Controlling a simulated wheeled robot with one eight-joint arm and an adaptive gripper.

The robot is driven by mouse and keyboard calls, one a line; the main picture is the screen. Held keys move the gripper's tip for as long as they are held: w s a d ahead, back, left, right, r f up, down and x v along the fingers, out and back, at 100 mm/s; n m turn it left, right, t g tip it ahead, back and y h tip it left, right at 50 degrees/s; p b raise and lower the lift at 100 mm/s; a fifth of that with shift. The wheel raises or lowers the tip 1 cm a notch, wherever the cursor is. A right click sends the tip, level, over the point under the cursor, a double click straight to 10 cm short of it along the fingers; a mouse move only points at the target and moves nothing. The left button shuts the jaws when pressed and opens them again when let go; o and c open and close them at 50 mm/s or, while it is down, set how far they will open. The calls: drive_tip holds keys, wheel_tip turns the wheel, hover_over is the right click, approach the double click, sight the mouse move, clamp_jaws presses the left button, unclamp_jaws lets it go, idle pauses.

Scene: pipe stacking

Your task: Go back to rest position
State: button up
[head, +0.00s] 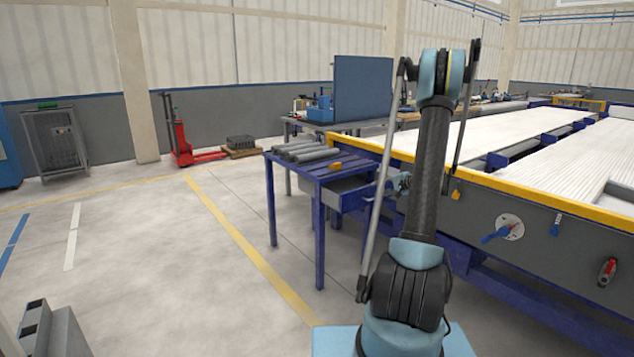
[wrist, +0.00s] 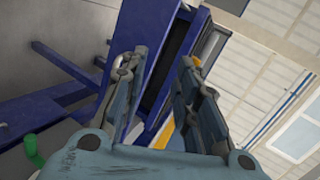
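In the wrist view my gripper (wrist: 158,66) has its two fingers apart, with nothing held between them. A blue metal frame (wrist: 75,100) shows beyond and beside the fingers. In the head view my arm rises from its base to a high elbow and folds down behind itself. Only a small part of what looks like my gripper (head: 399,183) shows, beside the right end of the blue table (head: 318,170). Several grey pipes (head: 303,152) lie side by side on that table.
A long conveyor with a yellow edge (head: 540,202) and white slatted top runs along the right, close to my arm. A workbench with a blue panel (head: 363,88) stands behind. A red pallet jack (head: 181,140) is at the back left. The floor at left is largely free.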

drive_tip(key=s+a+r+n+g+h, duration=0.1)
drive_tip(key=s+a+r+n+g, duration=0.2)
drive_tip(key=s, duration=0.6)
drive_tip(key=s+a+r+h, duration=0.1)
drive_tip(key=s+a+r, duration=0.2)
drive_tip(key=s+a, duration=0.45)
drive_tip(key=s+a+r+n+g+h, duration=0.1)
drive_tip(key=s+a+r+n+g, duration=0.2)
drive_tip(key=s, duration=0.7)
drive_tip(key=s+d+f+n+h, duration=0.1)
drive_tip(key=s+d+f+h, duration=0.1)
drive_tip(key=s, duration=1.1)
drive_tip(key=s+d+f+n+g+h, duration=0.1)
drive_tip(key=s+f+h, duration=0.2)
drive_tip(key=s, duration=1.1)
wheel_tip(320, 180, down, 2)
drive_tip(key=shift+s+d+f+n+h, duration=0.1)
drive_tip(key=shift+s+d+n+h, duration=0.2)
drive_tip(key=shift+d, duration=0.05)
drive_tip(key=shift+w+f, duration=0.2)
drive_tip(key=shift+w, duration=0.25)
